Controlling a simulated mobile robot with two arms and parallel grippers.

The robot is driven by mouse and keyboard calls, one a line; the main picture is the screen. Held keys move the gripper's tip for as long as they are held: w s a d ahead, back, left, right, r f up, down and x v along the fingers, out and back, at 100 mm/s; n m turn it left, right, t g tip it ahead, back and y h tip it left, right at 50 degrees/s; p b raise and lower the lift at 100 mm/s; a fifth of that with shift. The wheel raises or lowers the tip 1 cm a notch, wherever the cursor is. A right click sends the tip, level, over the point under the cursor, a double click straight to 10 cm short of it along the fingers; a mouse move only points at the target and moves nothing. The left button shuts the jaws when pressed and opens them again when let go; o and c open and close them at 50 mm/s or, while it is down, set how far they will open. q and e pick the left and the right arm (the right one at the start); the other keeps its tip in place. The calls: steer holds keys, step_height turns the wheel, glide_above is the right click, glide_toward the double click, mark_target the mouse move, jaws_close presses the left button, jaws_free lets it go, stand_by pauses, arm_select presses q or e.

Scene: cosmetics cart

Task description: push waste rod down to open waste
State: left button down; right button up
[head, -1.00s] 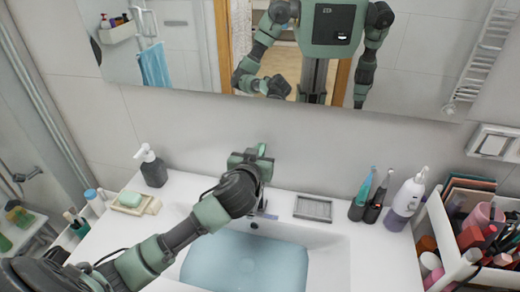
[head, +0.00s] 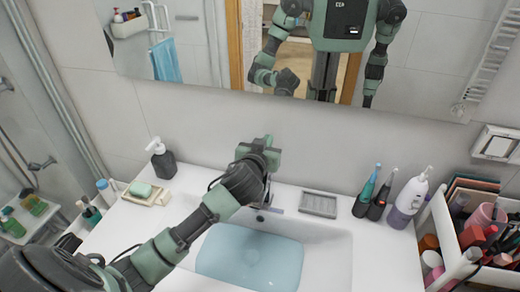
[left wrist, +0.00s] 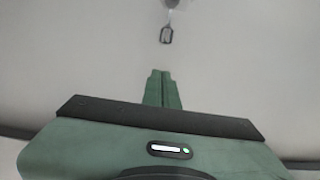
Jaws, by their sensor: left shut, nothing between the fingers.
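The sink basin (head: 250,258) holds bluish water in the white counter. The metal faucet (head: 265,207) stands at its back edge, partly hidden by my left arm. My left gripper (head: 268,145) is above and behind the faucet near the wall; its fingertips are hard to make out in the head view. In the left wrist view its green fingers (left wrist: 161,75) are shut together with nothing between them. Ahead of and apart from them is a small dark-rimmed metal piece (left wrist: 167,35), which I cannot identify surely. I cannot make out the waste rod in the head view. My right gripper is not directly in view.
A soap dispenser (head: 161,158) and a soap dish (head: 147,194) stand left of the sink. A cosmetics box (head: 443,235) is far right. A mirror (head: 205,45) hangs above.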

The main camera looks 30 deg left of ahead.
arm_select(q)
steer(key=v, duration=0.1)
steer(key=b+v, duration=0.2)
steer(key=v, duration=0.1)
steer(key=shift+w+d+r, duration=0.1)
steer(key=shift+d+r, duration=0.15)
steer(key=b+v, duration=0.2)
steer(key=v, duration=0.4)
steer(key=shift+s+r, duration=0.2)
steer(key=shift+s, duration=0.05)
arm_select(e)
steer(key=f, duration=0.2)
steer(key=shift+s+d+f, duration=0.1)
steer(key=shift+d+f, duration=0.15)
steer(key=shift+f, duration=0.1)
arm_select(q)
steer(key=shift+a, duration=0.15)
arm_select(e)
steer(key=shift+s, duration=0.15)
